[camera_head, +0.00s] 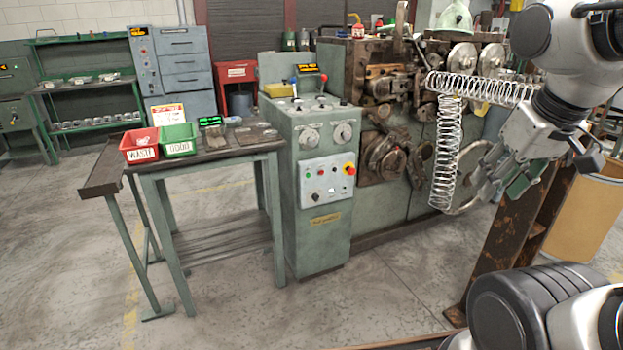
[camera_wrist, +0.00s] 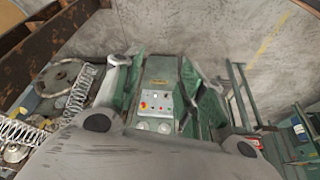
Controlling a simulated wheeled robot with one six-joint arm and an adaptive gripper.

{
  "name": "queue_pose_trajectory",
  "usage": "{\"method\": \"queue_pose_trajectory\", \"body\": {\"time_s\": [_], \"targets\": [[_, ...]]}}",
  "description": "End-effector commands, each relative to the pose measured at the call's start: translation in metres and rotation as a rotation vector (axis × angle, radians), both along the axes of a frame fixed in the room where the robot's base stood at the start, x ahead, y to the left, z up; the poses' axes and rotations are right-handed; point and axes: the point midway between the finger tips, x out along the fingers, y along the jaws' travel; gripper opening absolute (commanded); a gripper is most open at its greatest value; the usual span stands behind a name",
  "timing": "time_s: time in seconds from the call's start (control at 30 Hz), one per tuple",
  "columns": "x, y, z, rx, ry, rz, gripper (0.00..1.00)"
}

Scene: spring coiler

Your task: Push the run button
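The control panel (camera_head: 327,180) is a pale plate on the front of the green cabinet (camera_head: 323,235), with small buttons and a red stop knob on yellow (camera_head: 349,168). The panel (camera_wrist: 157,103) also shows in the wrist view, between the fingers. My gripper (camera_head: 500,185) is in the air at the right, well apart from the panel, beside the coil spring (camera_head: 447,150). In the wrist view its fingers (camera_wrist: 157,75) are spread and empty.
A green table (camera_head: 225,155) left of the cabinet bears a red WASTE bin (camera_head: 138,146) and a green GOOD bin (camera_head: 178,140). The coiling machine (camera_head: 395,130) stands right of the cabinet. A rusty stand (camera_head: 510,245) is below my gripper. Floor before the cabinet is clear.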

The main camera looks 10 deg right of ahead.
Motion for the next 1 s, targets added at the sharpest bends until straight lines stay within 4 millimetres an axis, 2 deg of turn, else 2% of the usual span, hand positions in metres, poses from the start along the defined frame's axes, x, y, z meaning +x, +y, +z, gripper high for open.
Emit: {"method": "queue_pose_trajectory", "body": {"time_s": [0.4, 0.6, 0.63, 1.0], "targets": [[0.0000, 0.0000, 0.0000, 0.000, 0.000, 0.000, 0.40], [0.0000, 0.0000, 0.0000, 0.000, 0.000, 0.000, 0.04], [0.0000, 0.0000, 0.0000, 0.000, 0.000, 0.000, 0.00], [0.0000, 0.0000, 0.0000, 0.000, 0.000, 0.000, 0.00]]}}
